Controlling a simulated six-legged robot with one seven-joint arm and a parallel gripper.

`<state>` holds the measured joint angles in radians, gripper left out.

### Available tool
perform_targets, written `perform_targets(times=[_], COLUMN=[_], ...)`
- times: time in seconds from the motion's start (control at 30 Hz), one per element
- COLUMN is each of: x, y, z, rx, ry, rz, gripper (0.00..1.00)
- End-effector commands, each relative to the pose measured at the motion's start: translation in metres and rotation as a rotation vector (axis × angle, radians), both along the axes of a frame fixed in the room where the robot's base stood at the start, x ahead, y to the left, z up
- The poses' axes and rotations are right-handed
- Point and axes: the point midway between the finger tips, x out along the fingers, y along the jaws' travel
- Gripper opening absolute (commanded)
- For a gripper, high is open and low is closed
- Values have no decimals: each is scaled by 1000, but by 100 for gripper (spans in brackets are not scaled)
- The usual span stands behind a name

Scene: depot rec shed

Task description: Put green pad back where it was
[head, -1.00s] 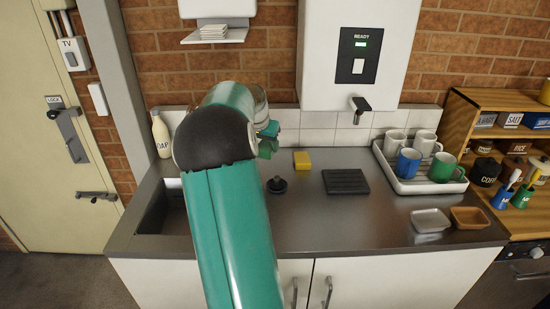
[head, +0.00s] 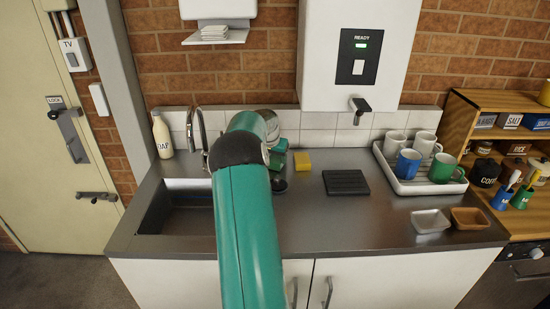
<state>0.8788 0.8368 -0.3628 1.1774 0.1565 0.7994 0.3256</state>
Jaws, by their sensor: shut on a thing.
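My gripper (head: 279,148) shows just past the end of my teal arm, over the back of the steel counter, left of the yellow sponge. It is shut on the green pad (head: 276,162), a small dark green piece partly hidden by my arm. The pad is close above the black sink plug (head: 279,185). Whether it touches the counter I cannot tell.
The sink basin (head: 180,208) is at left with a tap (head: 201,130) and soap bottle (head: 161,135). The yellow sponge (head: 302,161), black ridged mat (head: 345,182) and mug tray (head: 430,186) stand to the right. The front middle counter is clear.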

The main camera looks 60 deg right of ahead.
Motion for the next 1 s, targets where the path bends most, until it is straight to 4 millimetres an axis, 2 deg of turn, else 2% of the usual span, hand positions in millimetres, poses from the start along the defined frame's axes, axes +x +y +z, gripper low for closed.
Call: perform_targets(times=[0.27, 0.3, 0.4, 0.77, 0.87, 1.0], x=[0, 0, 0, 0, 1, 0], y=[0, 0, 0, 0, 4, 15], z=[-3, -3, -3, 2, 13, 38], rx=[0, 0, 0, -2, -3, -3], ry=[0, 0, 0, -1, -2, -3], rz=[0, 0, 0, 0, 1, 1], gripper=[32, 57, 75, 75, 75, 75])
